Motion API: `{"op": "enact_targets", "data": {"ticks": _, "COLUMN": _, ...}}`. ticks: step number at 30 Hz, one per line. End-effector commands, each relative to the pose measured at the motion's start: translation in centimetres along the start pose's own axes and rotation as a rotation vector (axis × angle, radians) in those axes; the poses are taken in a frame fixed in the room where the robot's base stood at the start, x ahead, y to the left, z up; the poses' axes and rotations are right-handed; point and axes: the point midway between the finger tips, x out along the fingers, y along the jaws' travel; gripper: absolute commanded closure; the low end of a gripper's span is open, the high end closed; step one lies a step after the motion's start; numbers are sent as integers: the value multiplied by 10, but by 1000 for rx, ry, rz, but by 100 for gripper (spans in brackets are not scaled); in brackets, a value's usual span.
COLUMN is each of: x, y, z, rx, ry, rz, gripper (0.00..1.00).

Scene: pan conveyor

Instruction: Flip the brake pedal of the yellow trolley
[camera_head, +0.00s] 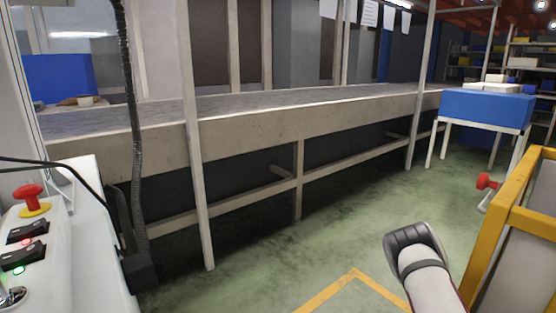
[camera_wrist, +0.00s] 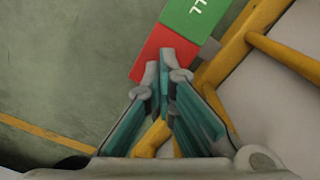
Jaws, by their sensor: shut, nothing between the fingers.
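The yellow trolley (camera_head: 512,219) stands at the right edge of the head view, and its yellow frame (camera_wrist: 235,47) also crosses the wrist view. The brake pedal shows in the wrist view as a flat piece with a green part (camera_wrist: 193,17) bearing white marks and a red part (camera_wrist: 150,55). My gripper (camera_wrist: 162,70) is shut and empty, its fingertips overlapping the red part in the picture. I cannot tell whether they touch it. The gripper is not visible in the head view, where my arm shows at the bottom right.
A long conveyor (camera_head: 260,125) on posts crosses the head view. A red knob (camera_head: 485,181) on a grey stem shows beside the trolley. Green floor (camera_head: 260,265) with a yellow line is open in front.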

Motion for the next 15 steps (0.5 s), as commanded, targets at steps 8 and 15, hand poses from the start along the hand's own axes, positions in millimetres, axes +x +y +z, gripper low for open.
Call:
{"op": "enact_targets", "data": {"ticks": 8, "x": 4, "y": 0, "z": 0, "rx": 0, "ry": 0, "rz": 0, "gripper": 100}}
{"op": "enact_targets", "data": {"ticks": 15, "x": 6, "y": 0, "z": 0, "rx": 0, "ry": -1, "rz": 0, "gripper": 100}}
